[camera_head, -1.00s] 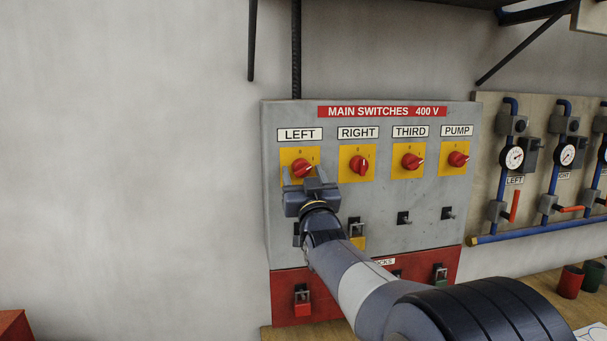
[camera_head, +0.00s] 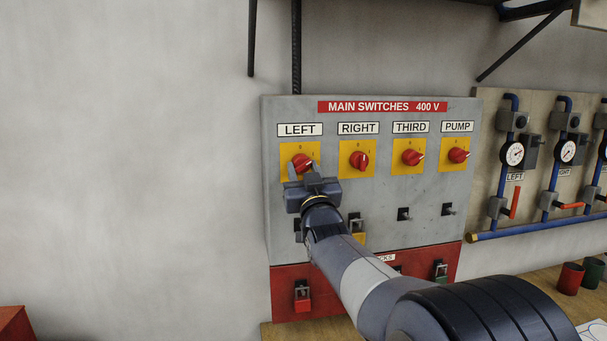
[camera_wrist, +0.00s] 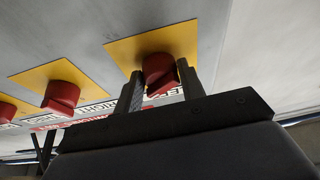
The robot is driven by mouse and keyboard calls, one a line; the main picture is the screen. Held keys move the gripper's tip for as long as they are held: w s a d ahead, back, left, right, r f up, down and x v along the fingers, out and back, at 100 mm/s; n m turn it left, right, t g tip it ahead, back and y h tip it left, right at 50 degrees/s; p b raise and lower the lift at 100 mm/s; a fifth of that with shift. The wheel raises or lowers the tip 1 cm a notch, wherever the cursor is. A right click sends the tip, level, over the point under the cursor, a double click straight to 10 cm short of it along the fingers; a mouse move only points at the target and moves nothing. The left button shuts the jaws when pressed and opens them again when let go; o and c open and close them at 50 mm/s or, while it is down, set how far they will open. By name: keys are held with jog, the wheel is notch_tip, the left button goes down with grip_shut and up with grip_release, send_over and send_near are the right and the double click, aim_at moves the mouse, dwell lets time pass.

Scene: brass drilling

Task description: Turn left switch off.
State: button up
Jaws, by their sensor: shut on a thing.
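The left switch is a red rotary knob (camera_head: 301,162) on a yellow plate under the LEFT label (camera_head: 300,130), at the left end of the grey panel. My gripper (camera_head: 302,172) is at this knob, with one finger on each side of it. In the wrist view the red knob (camera_wrist: 159,72) sits between my two fingers (camera_wrist: 160,86), which are shut on it. The fingers and gripper body hide part of the knob and its plate, so I cannot tell its exact setting.
The RIGHT (camera_head: 360,160), THIRD (camera_head: 413,158) and PUMP (camera_head: 458,155) knobs sit to the right on the same panel. Below are hasps and a red lock strip (camera_head: 330,303) with padlocks. Gauges and blue pipes (camera_head: 505,160) stand farther right. The wall at left is bare.

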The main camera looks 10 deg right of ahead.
jog(key=n, duration=0.1)
jog(key=n+y+b, duration=0.1)
jog(key=shift+d+f+n+y+b, duration=0.2)
jog(key=shift+n+y+b, duration=0.1)
jog(key=shift+n, duration=0.1)
jog(key=n, duration=0.1)
jog(key=n+y, duration=0.1)
jog(key=n, duration=0.1)
jog(key=shift+d+r+n+g+y, duration=0.15)
jog(key=shift+r+n+g+y, duration=0.15)
jog(key=shift+n+g+y, duration=0.1)
jog(key=n+p, duration=0.1)
jog(key=n, duration=0.1)
jog(key=n+g+y+p, duration=0.1)
jog(key=n+y+p, duration=0.1)
jog(key=n, duration=0.1)
jog(key=shift+d+r+n+g, duration=0.15)
jog(key=shift+r+n+g, duration=0.1)
jog(key=shift+n+g, duration=0.05)
jog(key=shift+n+g+y+p, duration=0.55)
jog(key=shift+n+p, duration=0.35)
jog(key=shift+n, duration=0.7)
jog(key=o, duration=1)
jog(key=shift+c, duration=0.2)
jog(key=shift+f, duration=0.1)
